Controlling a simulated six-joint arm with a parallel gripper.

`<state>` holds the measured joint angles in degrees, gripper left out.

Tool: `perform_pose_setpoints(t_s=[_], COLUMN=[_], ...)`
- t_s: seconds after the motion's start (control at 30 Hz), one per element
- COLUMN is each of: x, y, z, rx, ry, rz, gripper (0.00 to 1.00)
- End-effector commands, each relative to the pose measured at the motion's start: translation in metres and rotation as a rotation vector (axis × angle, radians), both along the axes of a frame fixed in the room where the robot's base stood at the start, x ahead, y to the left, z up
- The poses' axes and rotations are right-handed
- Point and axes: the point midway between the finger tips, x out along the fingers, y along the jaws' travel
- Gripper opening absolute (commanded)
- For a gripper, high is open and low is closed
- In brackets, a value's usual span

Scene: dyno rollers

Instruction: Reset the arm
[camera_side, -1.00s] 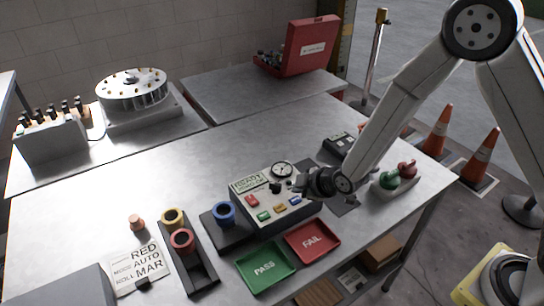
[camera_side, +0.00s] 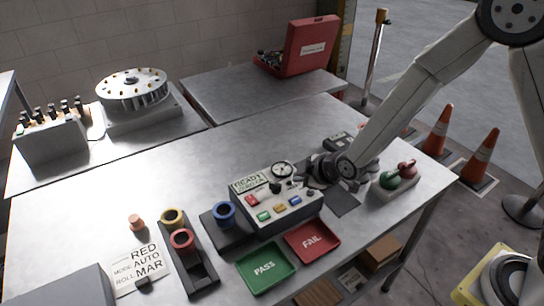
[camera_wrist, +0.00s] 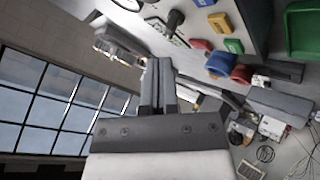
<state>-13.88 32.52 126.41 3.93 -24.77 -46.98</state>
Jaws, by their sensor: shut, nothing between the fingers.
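My gripper (camera_side: 309,171) is at the right end of the grey control box (camera_side: 285,212) in the side view, just above or beside it; I cannot tell whether it touches. In the wrist view the two fingers of my gripper (camera_wrist: 158,65) are together with nothing between them. The control box has a gauge (camera_side: 283,170), a READY display (camera_side: 250,183) and coloured buttons. My forearm slants from the gripper up to the right and hides part of the table behind it.
A green PASS tray (camera_side: 265,268) and a red FAIL tray (camera_side: 312,241) lie in front of the box. Green and red knobs (camera_side: 398,178) sit right. The table's back left is clear.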

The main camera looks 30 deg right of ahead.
Motion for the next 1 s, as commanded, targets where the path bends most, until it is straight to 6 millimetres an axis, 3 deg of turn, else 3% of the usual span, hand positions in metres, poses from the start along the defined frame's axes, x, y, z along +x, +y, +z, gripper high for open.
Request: perform_pose_setpoints(t_s=[0.37, 0.57, 0.77, 1.0], x=[-0.002, -0.016, -0.05, -0.108], y=[-0.002, -0.018, -0.046, -0.081], z=[0.002, 0.01, 0.025, 0.043], rx=[0.008, 0.056, 0.149, 0.258], ry=[0.01, 0.079, 0.221, 0.409], rz=[-0.013, -0.095, -0.278, -0.563], gripper=[0.0, 0.0, 0.0, 0.0])
